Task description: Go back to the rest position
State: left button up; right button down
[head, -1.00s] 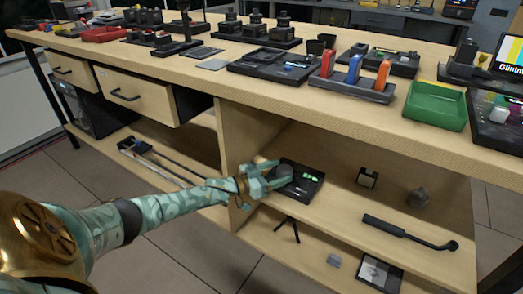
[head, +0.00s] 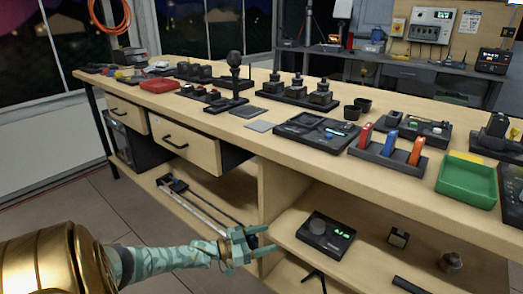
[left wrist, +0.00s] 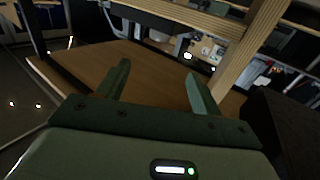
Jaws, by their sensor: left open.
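My left gripper (head: 250,246) is low in the head view, its arm coming in from the bottom left. It is in front of the bench's lower shelf area, to the left of a black device with a round knob (head: 325,236). In the left wrist view its two fingers (left wrist: 158,90) are spread apart with nothing between them, and a wooden board lies beyond them. My right gripper does not show in either view.
The long wooden bench (head: 259,142) runs across the view. Its top holds a green bin (head: 467,182), a red tray (head: 160,86) and several black holders. One drawer (head: 186,144) stands out from the front. Tiled floor (head: 110,205) lies clear in front at the left.

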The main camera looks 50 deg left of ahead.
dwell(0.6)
